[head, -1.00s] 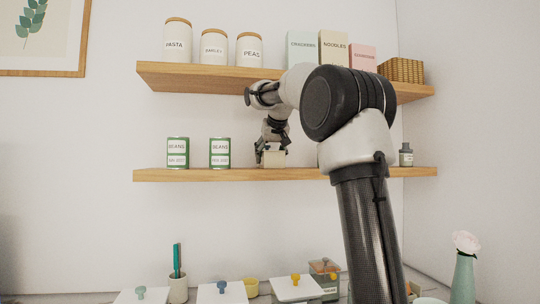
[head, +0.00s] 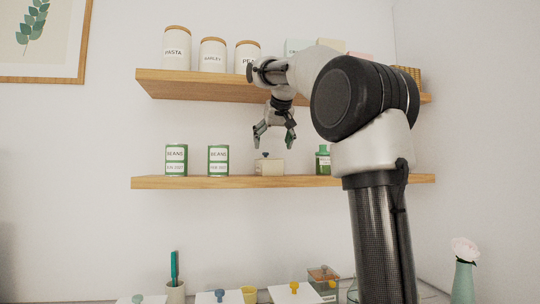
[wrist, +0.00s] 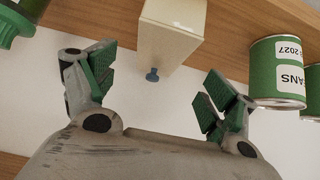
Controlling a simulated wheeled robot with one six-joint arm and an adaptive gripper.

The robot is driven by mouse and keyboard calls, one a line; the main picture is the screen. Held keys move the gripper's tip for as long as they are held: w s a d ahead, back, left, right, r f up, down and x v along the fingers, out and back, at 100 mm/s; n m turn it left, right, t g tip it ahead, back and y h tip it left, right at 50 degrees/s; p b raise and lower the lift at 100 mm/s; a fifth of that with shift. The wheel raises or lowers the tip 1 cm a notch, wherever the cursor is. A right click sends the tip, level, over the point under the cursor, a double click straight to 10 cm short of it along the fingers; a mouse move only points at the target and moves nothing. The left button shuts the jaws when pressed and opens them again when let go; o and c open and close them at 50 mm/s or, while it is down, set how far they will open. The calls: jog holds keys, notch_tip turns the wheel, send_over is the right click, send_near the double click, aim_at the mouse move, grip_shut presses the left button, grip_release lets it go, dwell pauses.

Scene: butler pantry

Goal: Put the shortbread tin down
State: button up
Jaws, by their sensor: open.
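The shortbread tin is most likely the cream box with a small dark blue-grey knob (head: 269,167), standing upright on the lower wooden shelf, right of the bean cans; no label is readable. It also shows in the wrist view (wrist: 170,32), with its knob toward my gripper. My gripper (head: 273,146) is above the tin, fingers spread, empty and apart from it. In the wrist view my gripper (wrist: 158,85) has its green-padded fingers wide apart, either side of the knob, with clear space between.
Two green bean cans (head: 176,160) stand left of the tin on the lower shelf (head: 200,183). A green bottle (head: 323,161) stands to its right. The upper shelf (head: 200,86) with canisters is above my gripper. Lidded boxes are below.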

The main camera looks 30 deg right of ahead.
jog(key=shift+v, duration=1.5)
jog(key=s+a+f+n+g, duration=0.1)
jog(key=s+a+f, duration=0.1)
jog(key=s+f, duration=0.8)
jog(key=s+a+f+n+g+y, duration=0.1)
jog(key=s+a+f, duration=0.2)
jog(key=s+f, duration=0.8)
jog(key=s+a+f+n+g+y, duration=0.1)
jog(key=s+a+f+g, duration=0.1)
jog(key=s+f, duration=0.9)
notch_tip(320, 180, down, 6)
jog(key=shift+s+a+r, duration=0.1)
jog(key=shift+s+a, duration=0.1)
jog(key=shift+a, duration=0.1)
